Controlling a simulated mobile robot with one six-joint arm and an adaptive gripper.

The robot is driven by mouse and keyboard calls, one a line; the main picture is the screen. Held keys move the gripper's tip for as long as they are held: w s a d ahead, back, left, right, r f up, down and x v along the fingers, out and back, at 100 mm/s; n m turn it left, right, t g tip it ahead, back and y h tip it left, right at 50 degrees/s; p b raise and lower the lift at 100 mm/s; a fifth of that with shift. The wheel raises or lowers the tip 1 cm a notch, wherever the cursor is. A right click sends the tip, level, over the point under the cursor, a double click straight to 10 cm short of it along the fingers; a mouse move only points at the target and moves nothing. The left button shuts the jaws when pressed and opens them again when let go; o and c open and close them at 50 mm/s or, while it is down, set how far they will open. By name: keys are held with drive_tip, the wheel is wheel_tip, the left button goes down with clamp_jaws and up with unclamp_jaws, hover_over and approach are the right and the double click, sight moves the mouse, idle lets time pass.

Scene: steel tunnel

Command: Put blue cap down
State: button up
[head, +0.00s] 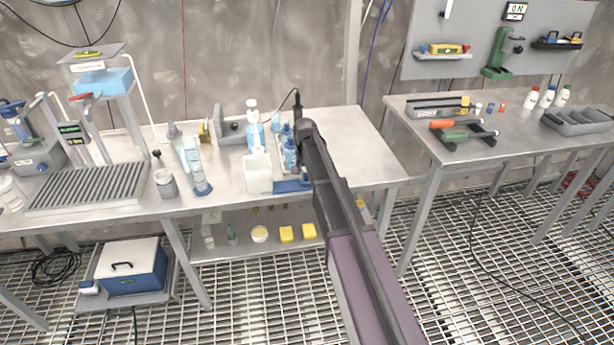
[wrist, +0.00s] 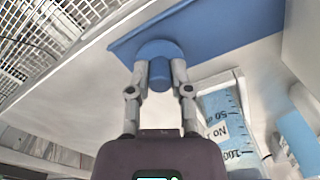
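In the wrist view, my gripper (wrist: 161,68) has its two fingers on either side of the blue cap (wrist: 159,74). They appear to touch it, and a wider round blue part shows at the fingertips. Close beyond it is a flat blue tray (wrist: 225,32); whether the cap touches the tray I cannot tell. In the head view the blue tray (head: 291,186) is on the left steel table, and my arm hides the fingertips and the cap.
A graduated vessel (wrist: 226,122) with blue liquid stands close to my gripper in the wrist view. In the head view, a white container (head: 258,178) and a clear bottle (head: 253,128) are left of my arm. The tabletop (head: 350,145) right of it is clear.

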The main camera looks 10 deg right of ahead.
sight(306, 175)
drive_tip(key=o, duration=0.4)
drive_tip(key=shift+r, duration=0.2)
wheel_tip(306, 175, up, 12)
drive_tip(key=p, duration=1.2)
drive_tip(key=shift+s, duration=0.1)
idle(0.7)
drive_tip(key=s+n, duration=0.5)
drive_tip(key=s, duration=2.4)
drive_tip(key=shift+d, duration=0.2)
